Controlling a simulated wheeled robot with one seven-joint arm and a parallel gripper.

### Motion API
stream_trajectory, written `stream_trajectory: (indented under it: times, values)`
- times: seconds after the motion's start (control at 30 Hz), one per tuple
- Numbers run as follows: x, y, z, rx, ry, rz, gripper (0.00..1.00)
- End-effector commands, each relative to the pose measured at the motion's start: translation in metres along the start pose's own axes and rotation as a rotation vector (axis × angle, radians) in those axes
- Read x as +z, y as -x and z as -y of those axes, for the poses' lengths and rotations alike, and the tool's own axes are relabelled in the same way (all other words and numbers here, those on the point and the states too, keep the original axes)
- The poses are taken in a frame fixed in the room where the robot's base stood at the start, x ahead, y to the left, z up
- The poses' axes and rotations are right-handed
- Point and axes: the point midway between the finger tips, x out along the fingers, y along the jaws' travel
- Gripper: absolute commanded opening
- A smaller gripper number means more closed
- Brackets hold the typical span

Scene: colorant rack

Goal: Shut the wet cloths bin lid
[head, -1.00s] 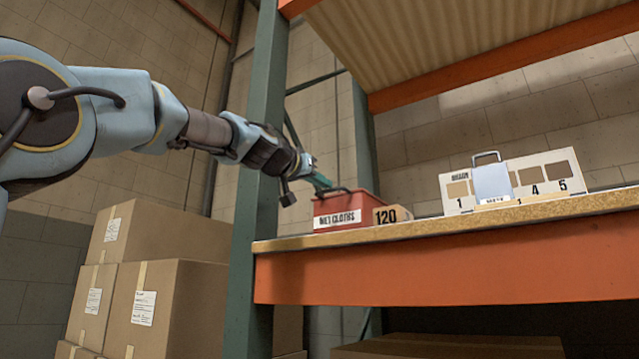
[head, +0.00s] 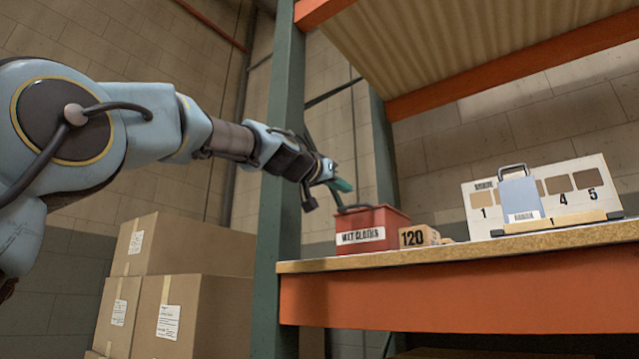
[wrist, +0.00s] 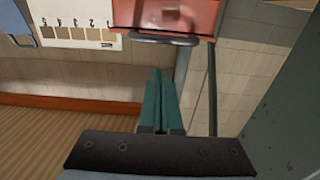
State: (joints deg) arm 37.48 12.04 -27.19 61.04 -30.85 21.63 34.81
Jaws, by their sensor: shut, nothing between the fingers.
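The wet cloths bin (head: 388,232) is a red box with a white label, on the left end of the shelf board. Its dark handle (head: 356,208) shows along the top. No raised lid panel shows in the head view, and the lid looks down, though I cannot tell if it is fully seated. In the wrist view, turned upside down, the red bin (wrist: 190,14) is at the top edge with the dark handle bar (wrist: 165,38). My gripper (head: 343,185), with teal fingers, is shut and empty, just above the bin and apart from it. It also shows in the wrist view (wrist: 158,72).
A small box marked 120 (head: 418,237) stands right of the bin. A white shade card (head: 588,186) and a pale blue tag (head: 520,196) stand further right on the shelf (head: 450,253). A green post (head: 280,150) is beside my arm. Cartons (head: 200,285) are stacked lower left.

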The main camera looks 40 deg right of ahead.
Motion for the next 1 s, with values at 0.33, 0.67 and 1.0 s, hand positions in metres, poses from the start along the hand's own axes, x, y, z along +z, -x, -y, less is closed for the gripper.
stream_trajectory:
  times: [0.33,0.67,1.0]
  values:
    - [0.021,0.043,0.000,-0.006,-0.002,-0.008,0.00]
    - [0.041,0.083,-0.001,-0.003,-0.002,-0.008,0.00]
    - [0.041,0.089,-0.002,0.000,-0.001,-0.010,0.00]
